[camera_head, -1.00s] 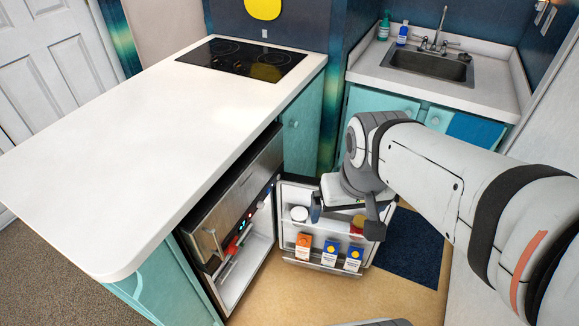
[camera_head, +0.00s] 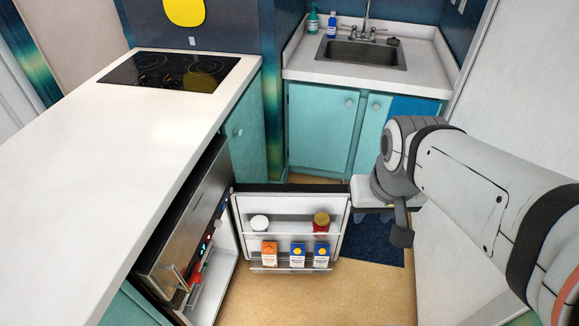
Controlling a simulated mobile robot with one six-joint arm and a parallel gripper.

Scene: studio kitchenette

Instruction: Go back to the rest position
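My gripper (camera_head: 380,225) hangs at the end of my arm, to the right of the open fridge door. It is open, with one dark finger clear on its right side and the other hard to make out near the door's edge. I see nothing held in it. The small fridge (camera_head: 185,250) under the counter stands open. Its door (camera_head: 290,200) is swung out, with a white-lidded jar (camera_head: 259,223), a red jar (camera_head: 321,223), an orange carton (camera_head: 269,252) and two blue-and-white cartons (camera_head: 309,256) in its racks.
A white counter (camera_head: 95,170) with a black cooktop (camera_head: 168,71) fills the left. The sink (camera_head: 362,53) and teal cabinets (camera_head: 322,125) are at the back. A dark blue mat (camera_head: 375,243) lies beyond the door. A pale wall is close on the right. Tan floor in front is clear.

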